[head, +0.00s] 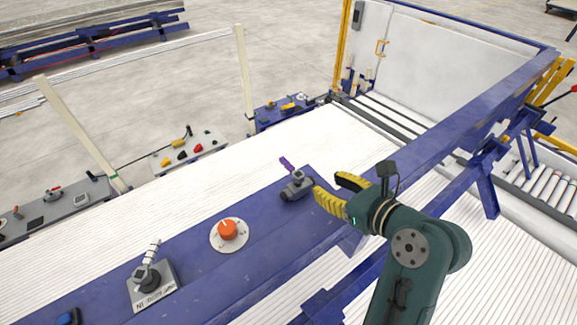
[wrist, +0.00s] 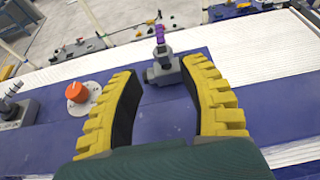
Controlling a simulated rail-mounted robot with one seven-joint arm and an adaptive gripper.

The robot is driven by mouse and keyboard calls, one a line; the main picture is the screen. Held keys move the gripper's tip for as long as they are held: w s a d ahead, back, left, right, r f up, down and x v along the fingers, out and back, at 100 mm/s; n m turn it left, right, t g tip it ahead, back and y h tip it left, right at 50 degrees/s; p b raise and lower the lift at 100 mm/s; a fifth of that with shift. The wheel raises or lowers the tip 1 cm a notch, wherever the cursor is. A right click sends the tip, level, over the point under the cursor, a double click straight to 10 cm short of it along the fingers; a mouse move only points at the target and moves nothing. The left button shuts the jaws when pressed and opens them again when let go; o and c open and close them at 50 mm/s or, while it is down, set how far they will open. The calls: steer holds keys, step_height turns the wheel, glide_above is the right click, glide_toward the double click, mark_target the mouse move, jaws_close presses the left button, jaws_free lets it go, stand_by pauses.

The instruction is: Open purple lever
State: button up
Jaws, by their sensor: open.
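The purple lever (head: 286,163) sticks up from a dark grey valve body (head: 297,187) on the blue beam (head: 262,215). In the wrist view the purple lever (wrist: 159,33) points away from me, with its grey body (wrist: 163,68) below it. My gripper (head: 335,190) is open and empty, just to the right of the valve in the head view. In the wrist view its yellow-ribbed fingers (wrist: 165,75) stand on either side of the valve's line, with the valve body near the tips. I see no contact with the lever.
An orange knob (head: 228,229) on a white dial and a grey lever unit (head: 150,281) sit on the same beam to the left. White pipes (head: 200,185) lie behind the beam. A blue rail (head: 440,125) runs close behind my gripper.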

mark_target(287, 163)
steer(key=p+x, duration=0.2)
steer(key=x, duration=1.4)
steer(key=shift+w+a+f, duration=0.1)
steer(key=shift+a+f, duration=0.1)
jaws_close()
